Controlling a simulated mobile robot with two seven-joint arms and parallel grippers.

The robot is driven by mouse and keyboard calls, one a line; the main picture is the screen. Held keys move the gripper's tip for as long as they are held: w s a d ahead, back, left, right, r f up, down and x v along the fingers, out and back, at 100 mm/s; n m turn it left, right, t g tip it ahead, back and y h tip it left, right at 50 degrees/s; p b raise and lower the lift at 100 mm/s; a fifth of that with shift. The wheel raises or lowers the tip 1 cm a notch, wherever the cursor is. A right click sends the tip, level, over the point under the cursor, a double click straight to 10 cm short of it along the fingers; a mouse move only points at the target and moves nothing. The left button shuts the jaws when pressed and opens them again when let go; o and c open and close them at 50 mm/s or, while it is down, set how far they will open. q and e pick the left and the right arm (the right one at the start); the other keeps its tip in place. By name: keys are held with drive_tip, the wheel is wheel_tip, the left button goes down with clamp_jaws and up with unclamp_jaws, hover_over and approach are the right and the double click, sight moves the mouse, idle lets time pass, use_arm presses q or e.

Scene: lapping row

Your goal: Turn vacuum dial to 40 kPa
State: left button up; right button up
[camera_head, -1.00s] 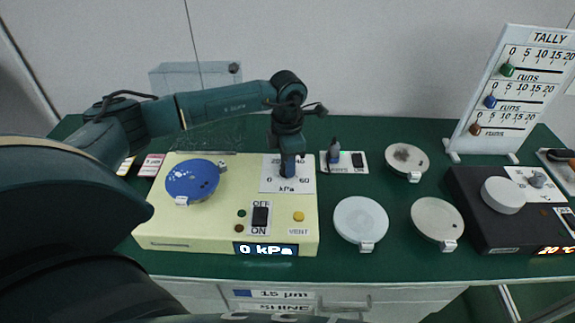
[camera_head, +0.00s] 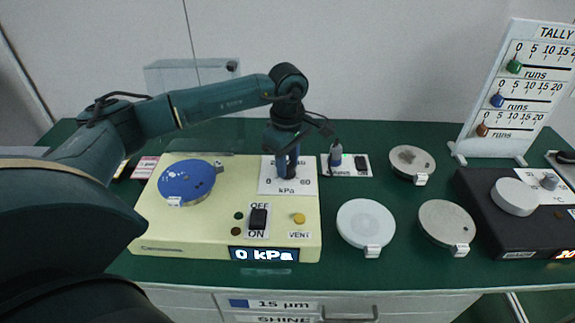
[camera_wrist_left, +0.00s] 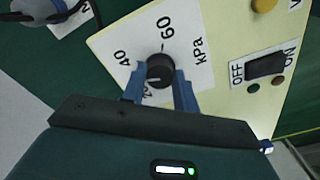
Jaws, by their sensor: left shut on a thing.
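The vacuum dial (camera_wrist_left: 160,69) is a dark round knob on a white scale plate (camera_head: 303,188) marked in kPa, on top of the cream vacuum unit (camera_head: 162,238). The wrist view shows the marks 20, 40 and 60 around it. My left gripper (camera_wrist_left: 160,82) points down with its blue fingers on both sides of the knob, shut on it. In the head view the left gripper (camera_head: 287,174) hides the knob. The display (camera_head: 264,254) reads 0 kPa. My right gripper is not in view.
A blue disc (camera_head: 187,182) lies on the unit's left. The black ON/OFF switch (camera_head: 258,219) and yellow VENT button (camera_head: 299,218) are near its front. Several pale discs, a black device (camera_head: 485,220) and the TALLY board (camera_head: 513,95) stand to the right on the green table.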

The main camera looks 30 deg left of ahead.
sight(288, 165)
use_arm(q)
drive_tip(key=shift+m+b, duration=0.65)
drive_tip(key=shift+m, duration=1.25)
drive_tip(key=shift+r, duration=0.1)
drive_tip(key=o, duration=1)
drive_tip(key=shift+c, duration=0.2)
wheel_tip(288, 165, up, 13)
